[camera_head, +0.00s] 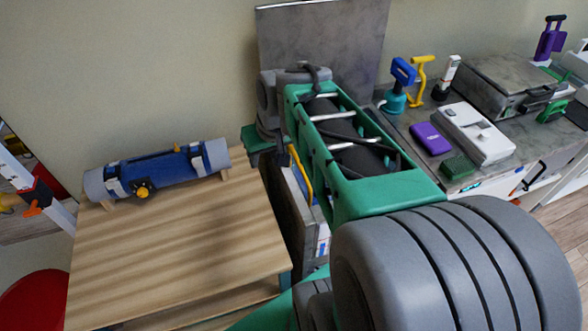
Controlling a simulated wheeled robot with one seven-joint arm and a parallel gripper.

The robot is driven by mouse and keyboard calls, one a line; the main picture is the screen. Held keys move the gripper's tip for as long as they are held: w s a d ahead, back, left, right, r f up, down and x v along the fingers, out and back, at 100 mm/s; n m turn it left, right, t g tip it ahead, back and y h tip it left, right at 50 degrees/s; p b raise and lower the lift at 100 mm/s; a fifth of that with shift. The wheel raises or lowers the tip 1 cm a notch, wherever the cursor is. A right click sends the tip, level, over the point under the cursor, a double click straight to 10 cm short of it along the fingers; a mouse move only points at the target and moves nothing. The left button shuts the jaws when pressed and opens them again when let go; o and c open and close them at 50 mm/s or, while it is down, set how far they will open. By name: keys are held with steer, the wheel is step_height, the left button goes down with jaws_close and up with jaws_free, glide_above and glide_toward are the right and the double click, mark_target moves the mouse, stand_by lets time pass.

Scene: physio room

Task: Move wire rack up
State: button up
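I cannot make out a wire rack in this view. My green and grey arm crosses the middle of the picture and hides part of what lies behind and below it. The silver bars in its open frame look like part of the arm. The far end of my arm is near the table's back right corner, by the wall, but I cannot see my gripper's fingers or whether anything is in them.
A wooden table (175,240) at left holds a blue and grey roll (165,168); its front is clear. A grey counter (405,120) at right holds a purple box (431,139), a white device (474,133) and several tools. A red round object (35,302) is lower left.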

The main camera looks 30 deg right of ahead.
steer(key=w+d+f+m+b, duration=0.1)
steer(key=d+f+b, duration=0.1)
steer(key=d+f, duration=0.45)
steer(key=w+d+f+m+b, duration=0.15)
steer(key=d+f, duration=0.25)
steer(key=d, duration=0.6)
steer(key=shift+n+t+y, duration=0.25)
steer(key=shift+t+y, duration=0.15)
steer(key=x, duration=0.8)
steer(key=shift+a, duration=0.1)
steer(key=shift+c, duration=0.6)
jaws_close()
